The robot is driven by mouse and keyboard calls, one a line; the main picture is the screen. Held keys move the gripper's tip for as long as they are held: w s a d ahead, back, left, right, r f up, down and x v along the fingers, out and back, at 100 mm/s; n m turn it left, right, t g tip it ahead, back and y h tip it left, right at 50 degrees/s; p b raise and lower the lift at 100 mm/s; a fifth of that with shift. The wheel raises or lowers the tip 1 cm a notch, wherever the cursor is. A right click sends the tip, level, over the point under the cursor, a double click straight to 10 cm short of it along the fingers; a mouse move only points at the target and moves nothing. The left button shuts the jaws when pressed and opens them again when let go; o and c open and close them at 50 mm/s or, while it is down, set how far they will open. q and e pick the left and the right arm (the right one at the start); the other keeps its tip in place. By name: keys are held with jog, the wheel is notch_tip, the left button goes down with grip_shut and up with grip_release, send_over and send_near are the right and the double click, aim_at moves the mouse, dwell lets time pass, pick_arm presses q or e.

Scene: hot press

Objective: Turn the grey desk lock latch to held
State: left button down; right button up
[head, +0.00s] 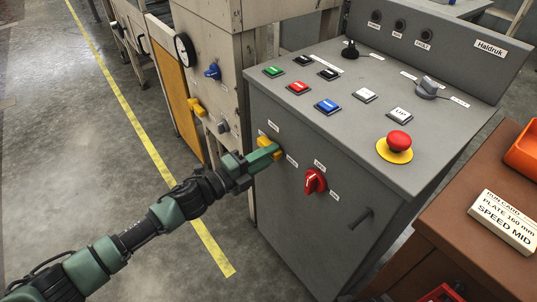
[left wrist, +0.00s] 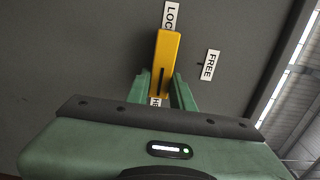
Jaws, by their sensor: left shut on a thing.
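The desk lock latch (head: 265,141) is a yellow lever on the front face of the grey desk (head: 330,150), near its left edge. In the left wrist view the yellow latch (left wrist: 168,55) lies nearly upright, with a dark line on its near half. A label reading "LOC…" (left wrist: 171,15) is at its far end, a "FREE" label (left wrist: 209,63) is to its right, and a partly hidden "HE…" label (left wrist: 155,101) is at its near end. My left gripper (head: 262,157) is shut on the latch, one finger on each side. My right gripper is out of view.
A red knob (head: 315,181) and a dark handle (head: 357,226) are on the same front face. Buttons and a red emergency stop (head: 399,141) are on top. A pale cabinet (head: 218,60) with another yellow lever (head: 195,107) stands left. A brown table (head: 470,215) is right.

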pick_arm(q)
jog(key=shift+f, duration=0.1)
jog(key=c, duration=1.2)
grip_release()
jog(key=shift+s, duration=0.1)
jog(key=v, duration=0.7)
jog(key=shift+s+a, duration=0.2)
jog(key=shift+a, duration=0.1)
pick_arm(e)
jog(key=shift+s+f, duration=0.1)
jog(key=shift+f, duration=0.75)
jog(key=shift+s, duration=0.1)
